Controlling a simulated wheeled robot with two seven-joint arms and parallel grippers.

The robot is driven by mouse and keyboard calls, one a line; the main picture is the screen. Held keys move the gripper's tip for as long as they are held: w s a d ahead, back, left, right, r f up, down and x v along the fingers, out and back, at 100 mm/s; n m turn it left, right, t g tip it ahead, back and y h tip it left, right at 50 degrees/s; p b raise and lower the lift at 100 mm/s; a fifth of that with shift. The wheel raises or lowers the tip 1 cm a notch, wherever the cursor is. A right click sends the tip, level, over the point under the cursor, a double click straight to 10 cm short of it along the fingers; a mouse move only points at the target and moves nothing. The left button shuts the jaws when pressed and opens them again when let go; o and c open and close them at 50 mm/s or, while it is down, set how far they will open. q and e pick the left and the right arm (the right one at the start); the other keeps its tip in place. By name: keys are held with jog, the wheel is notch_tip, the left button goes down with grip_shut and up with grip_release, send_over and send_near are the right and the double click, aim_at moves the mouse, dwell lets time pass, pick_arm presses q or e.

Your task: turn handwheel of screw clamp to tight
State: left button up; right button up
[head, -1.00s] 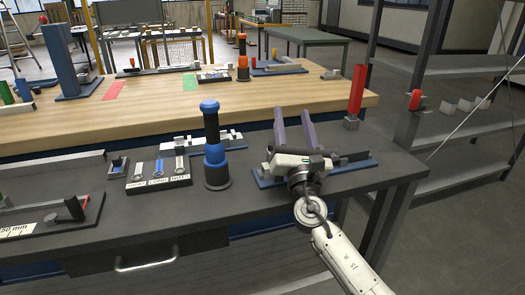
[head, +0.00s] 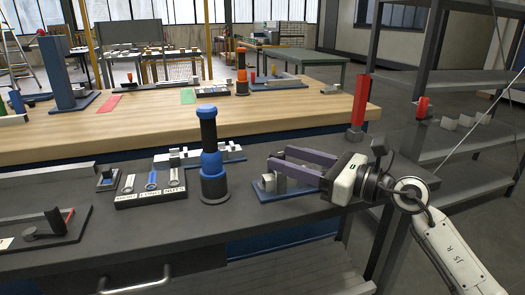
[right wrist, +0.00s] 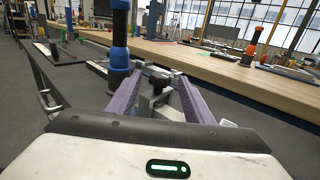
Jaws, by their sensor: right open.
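The screw clamp stands on a blue base plate (head: 264,196) on the dark bench, its grey metal blocks (head: 268,183) partly covered by my right gripper. My right gripper (head: 279,158) is open, its two purple fingers pointing left over the clamp. In the right wrist view a black knob (right wrist: 158,79), apparently the handwheel, sits on a grey metal block (right wrist: 154,104) between the spread fingers (right wrist: 153,77). I cannot tell whether either finger touches it. My left gripper is not in view.
A blue and black cylinder (head: 213,165) stands left of the clamp, with a labelled tray (head: 151,190) farther left. A red post (head: 359,103) stands behind the gripper. A wooden bench (head: 150,115) lies behind. The dark bench front is clear.

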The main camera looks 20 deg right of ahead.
aim_at(272, 152)
jog(key=x, duration=0.7)
jog(key=shift+w+a, duration=0.1)
jog(key=shift+a, duration=0.05)
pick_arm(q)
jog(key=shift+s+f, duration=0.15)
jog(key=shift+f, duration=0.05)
pick_arm(e)
jog(key=c, duration=1)
jog(key=m+h+p, duration=0.1)
jog(key=p, duration=0.2)
jog(key=t+h+p, duration=0.1)
jog(key=p, duration=0.3)
jog(key=m+t+h+p, duration=0.1)
jog(key=p, duration=0.2)
jog(key=shift+w+d+r+m, duration=0.25)
jog(key=shift+d+r+m, duration=0.05)
jog(key=shift+d+r, duration=0.1)
jog(key=shift+c, duration=0.2)
jog(key=shift+f+h+p, duration=0.2)
jog(key=shift+h+p, duration=0.2)
jog(key=shift+p, duration=0.4)
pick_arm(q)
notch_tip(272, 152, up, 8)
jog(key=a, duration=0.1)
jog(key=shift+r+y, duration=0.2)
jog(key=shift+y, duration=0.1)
pick_arm(e)
jog(key=shift+d+f+t, duration=0.1)
jog(key=shift+t, duration=0.2)
